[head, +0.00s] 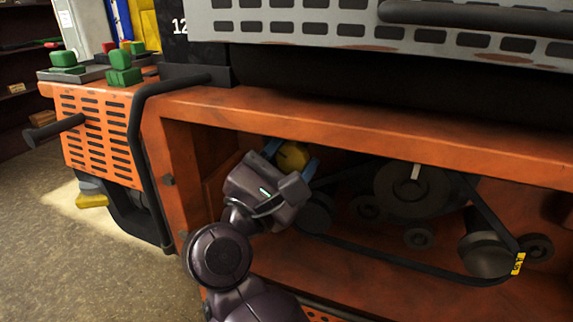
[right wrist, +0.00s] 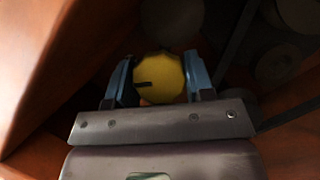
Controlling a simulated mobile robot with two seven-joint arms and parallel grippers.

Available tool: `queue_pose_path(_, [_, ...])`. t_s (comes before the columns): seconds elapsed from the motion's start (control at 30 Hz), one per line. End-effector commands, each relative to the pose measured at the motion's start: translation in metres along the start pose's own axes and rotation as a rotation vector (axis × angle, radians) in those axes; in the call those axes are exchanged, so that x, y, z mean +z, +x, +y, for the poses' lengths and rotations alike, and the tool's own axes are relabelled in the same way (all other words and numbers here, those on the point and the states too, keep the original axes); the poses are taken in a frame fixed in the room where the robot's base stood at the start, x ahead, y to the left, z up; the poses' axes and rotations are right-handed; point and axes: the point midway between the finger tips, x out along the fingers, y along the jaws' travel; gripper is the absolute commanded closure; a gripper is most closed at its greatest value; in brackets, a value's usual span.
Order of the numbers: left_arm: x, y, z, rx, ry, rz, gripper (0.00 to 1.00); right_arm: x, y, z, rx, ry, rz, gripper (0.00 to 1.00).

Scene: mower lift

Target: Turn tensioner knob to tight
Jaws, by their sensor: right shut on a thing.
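The yellow tensioner knob (head: 292,157) sits inside the orange mower housing, near the upper left of the open bay. It also shows in the right wrist view (right wrist: 160,80), with a dark mark on its left side. My right gripper (head: 290,158) reaches into the bay from below, its blue fingers on either side of the knob. In the right wrist view my right gripper (right wrist: 158,82) is shut on the knob. The knob's back and mount are hidden. My left gripper is not in view.
A black belt (head: 390,257) with a yellow tag (head: 518,263) runs around several dark pulleys (head: 412,188) right of the knob. The orange housing edge (head: 370,140) borders the bay above. A black bar handle (head: 147,150) stands left of the bay.

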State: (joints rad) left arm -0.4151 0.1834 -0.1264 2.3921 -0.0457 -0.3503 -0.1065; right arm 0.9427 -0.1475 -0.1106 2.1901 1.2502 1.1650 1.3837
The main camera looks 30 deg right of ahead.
Motion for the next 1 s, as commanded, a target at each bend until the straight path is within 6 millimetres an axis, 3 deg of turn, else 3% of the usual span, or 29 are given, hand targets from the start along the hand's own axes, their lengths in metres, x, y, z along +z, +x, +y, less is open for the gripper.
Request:
queue_pose_path(0.63, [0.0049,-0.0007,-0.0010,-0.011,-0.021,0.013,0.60,0.0009,0.0005,0.0005,-0.024,0.058,-0.001,0.94])
queue_pose_path(0.67, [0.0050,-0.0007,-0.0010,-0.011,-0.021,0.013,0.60,0.0009,0.0005,0.0005,-0.024,0.058,-0.001,0.49])
queue_pose_path(0.8, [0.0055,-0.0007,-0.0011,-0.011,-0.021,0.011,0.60,0.0007,0.0005,0.0005,-0.024,0.058,-0.001,0.27])
queue_pose_path(1.0, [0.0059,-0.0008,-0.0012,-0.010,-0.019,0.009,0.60,0.0003,0.0003,0.0004,-0.023,0.057,-0.001,0.26])
